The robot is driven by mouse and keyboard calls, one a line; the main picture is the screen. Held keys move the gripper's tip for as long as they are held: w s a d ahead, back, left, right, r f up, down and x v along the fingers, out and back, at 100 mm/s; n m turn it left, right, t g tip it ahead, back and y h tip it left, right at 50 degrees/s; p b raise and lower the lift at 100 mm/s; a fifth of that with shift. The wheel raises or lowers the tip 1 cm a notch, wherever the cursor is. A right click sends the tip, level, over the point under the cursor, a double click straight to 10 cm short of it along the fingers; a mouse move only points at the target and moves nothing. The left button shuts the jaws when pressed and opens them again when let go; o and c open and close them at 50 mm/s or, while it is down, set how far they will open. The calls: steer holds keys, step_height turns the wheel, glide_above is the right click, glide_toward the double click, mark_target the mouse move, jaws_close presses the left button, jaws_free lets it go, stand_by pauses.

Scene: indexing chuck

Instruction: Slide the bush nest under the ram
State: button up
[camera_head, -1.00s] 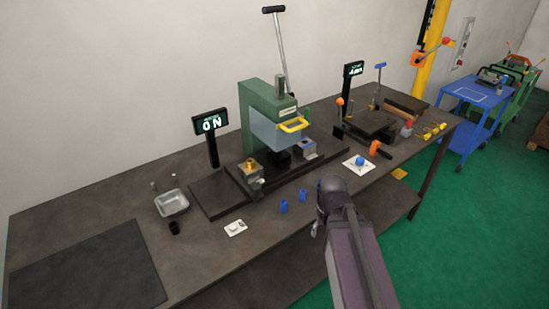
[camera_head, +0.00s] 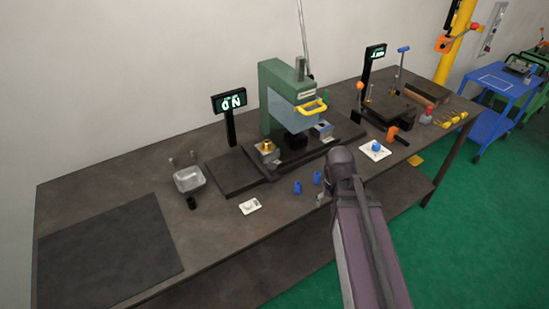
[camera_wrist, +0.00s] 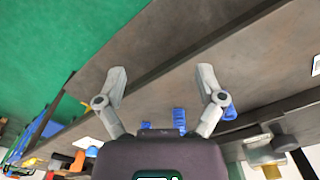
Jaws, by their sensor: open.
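The green press (camera_head: 285,95) stands at the back of the bench, with a clear guard and a yellow handle in front of its ram. A grey block with a brass bush-like piece on top, apparently the bush nest (camera_head: 266,152), sits on the dark slide base left of the ram. A second grey block (camera_head: 324,130) sits to the right. The space under the ram is dark. My gripper (camera_wrist: 162,78) is open and empty in the wrist view, over the bench front edge. In the head view my arm mostly hides it.
Two blue cylinders (camera_head: 297,188) stand on the bench near my gripper; they also show in the wrist view (camera_wrist: 179,120). A white plate (camera_head: 250,206) and a metal tray (camera_head: 189,179) lie left. A lit sign (camera_head: 230,102) stands behind. An orange-handled tool (camera_head: 393,134) lies right.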

steer(key=w+a+r+m+p, duration=0.1)
steer(key=w+a+r+p, duration=0.8)
steer(key=a+r, duration=0.1)
step_height(320, 180, up, 6)
steer(key=m+p, duration=0.1)
steer(key=p, duration=0.5)
glide_above(272, 166)
steer(key=shift+a, duration=0.1)
steer(key=shift+f, duration=0.1)
step_height(272, 166, down, 14)
steer(key=b, duration=1.3)
steer(key=shift+r+b, duration=0.25)
steer(key=shift+b, duration=0.15)
jaws_close()
